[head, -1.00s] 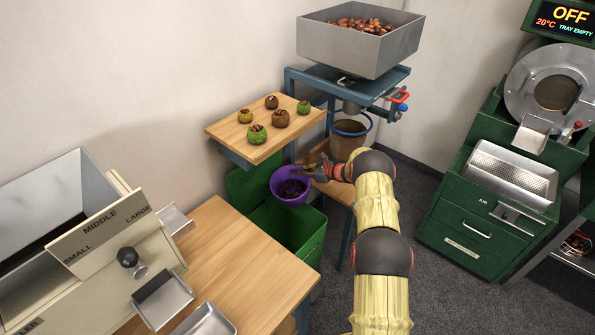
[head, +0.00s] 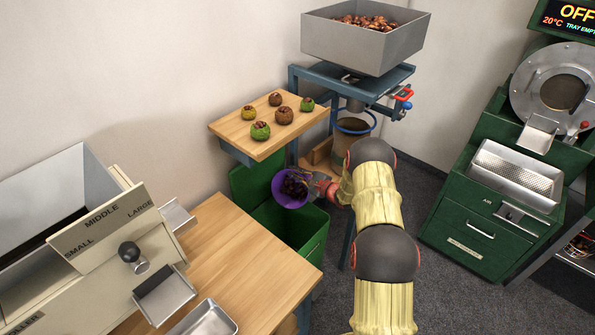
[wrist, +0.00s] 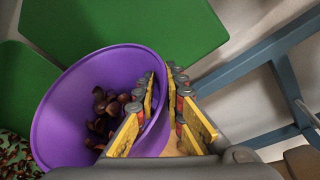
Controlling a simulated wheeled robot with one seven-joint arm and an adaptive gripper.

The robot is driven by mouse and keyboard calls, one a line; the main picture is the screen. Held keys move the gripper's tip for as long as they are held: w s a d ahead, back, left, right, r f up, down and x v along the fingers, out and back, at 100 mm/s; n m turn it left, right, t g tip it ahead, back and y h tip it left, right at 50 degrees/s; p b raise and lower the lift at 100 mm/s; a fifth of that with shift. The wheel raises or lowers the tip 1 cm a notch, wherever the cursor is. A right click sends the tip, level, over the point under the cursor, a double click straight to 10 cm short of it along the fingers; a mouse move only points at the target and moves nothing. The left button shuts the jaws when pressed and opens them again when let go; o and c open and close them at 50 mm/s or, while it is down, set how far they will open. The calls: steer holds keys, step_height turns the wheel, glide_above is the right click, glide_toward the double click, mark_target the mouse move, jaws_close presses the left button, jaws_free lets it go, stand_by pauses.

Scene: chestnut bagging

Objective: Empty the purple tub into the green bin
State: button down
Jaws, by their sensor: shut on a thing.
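The purple tub (head: 291,203) is tilted above the green bin (head: 290,232), its mouth turned toward the camera in the head view. Dark brown chestnuts (head: 294,187) lie inside it. My gripper (head: 312,186) is shut on the tub's right rim. In the wrist view the tub (wrist: 75,85) fills the left half, with its rim between my gripper's yellow-padded fingers (wrist: 152,108). Chestnuts (wrist: 108,108) lie against its inner wall. The bin's green lid (head: 250,178) stands open behind. The bin's inside is mostly hidden in the head view; a speckled patch shows at the wrist view's lower left.
A wooden shelf (head: 240,135) with several green and brown burrs is just above and behind the bin. A blue metal stand (head: 350,90) with a grey hopper (head: 362,45) is to the right. A wooden table (head: 235,262) with a sorting machine is at the left front.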

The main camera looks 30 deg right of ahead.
steer(key=s+a+f+n+t+b, duration=0.2)
steer(key=s+a+n+b, duration=0.3)
steer(key=a+n, duration=0.3)
steer(key=shift+s+a+t+y+b, duration=0.35)
steer(key=shift+s+a+t, duration=0.2)
steer(key=shift+s+t, duration=0.35)
steer(key=shift+f, duration=0.1)
stand_by(0.4)
